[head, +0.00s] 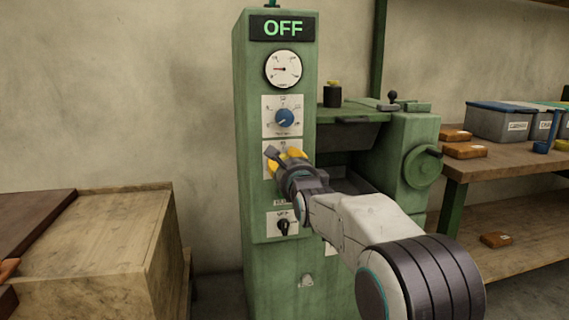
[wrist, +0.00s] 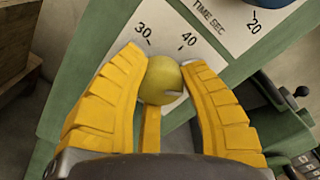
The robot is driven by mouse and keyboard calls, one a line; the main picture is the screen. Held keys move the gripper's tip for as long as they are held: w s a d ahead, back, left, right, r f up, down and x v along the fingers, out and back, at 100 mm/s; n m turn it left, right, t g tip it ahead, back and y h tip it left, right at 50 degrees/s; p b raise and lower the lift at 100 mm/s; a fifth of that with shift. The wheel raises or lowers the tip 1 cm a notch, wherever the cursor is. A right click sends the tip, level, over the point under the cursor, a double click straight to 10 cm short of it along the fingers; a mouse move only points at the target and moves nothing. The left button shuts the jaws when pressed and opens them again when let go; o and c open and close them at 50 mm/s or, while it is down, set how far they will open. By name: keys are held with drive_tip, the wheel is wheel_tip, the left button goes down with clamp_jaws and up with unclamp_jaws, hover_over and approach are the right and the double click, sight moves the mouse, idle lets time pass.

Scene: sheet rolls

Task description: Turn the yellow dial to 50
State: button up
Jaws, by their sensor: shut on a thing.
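The yellow dial (wrist: 160,78) is a round knob on the green machine's front, seen in the wrist view between my yellow fingers. My gripper (wrist: 160,60) is shut on it, with one finger on each side. The numbers 30 and 40 show on the white plate (wrist: 165,38) just beyond the dial; 50 is not visible. A small pale mark shows at the dial's lower right edge; I cannot tell its exact reading. In the head view my gripper (head: 285,160) covers the dial and most of its plate.
The green machine (head: 255,110) has a display (head: 283,27) reading OFF, a round gauge (head: 283,69), a blue dial (head: 284,117) above my gripper and a black switch (head: 283,226) below. A wooden crate (head: 95,240) stands left, a bench (head: 510,160) with boxes right.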

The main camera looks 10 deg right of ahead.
drive_tip(key=shift+d+f, duration=0.1)
drive_tip(key=shift+d, duration=0.15)
drive_tip(key=o, duration=1.2)
drive_tip(key=shift+s+a, duration=0.1)
drive_tip(key=shift+s, duration=0.45)
drive_tip(key=s, duration=1.1)
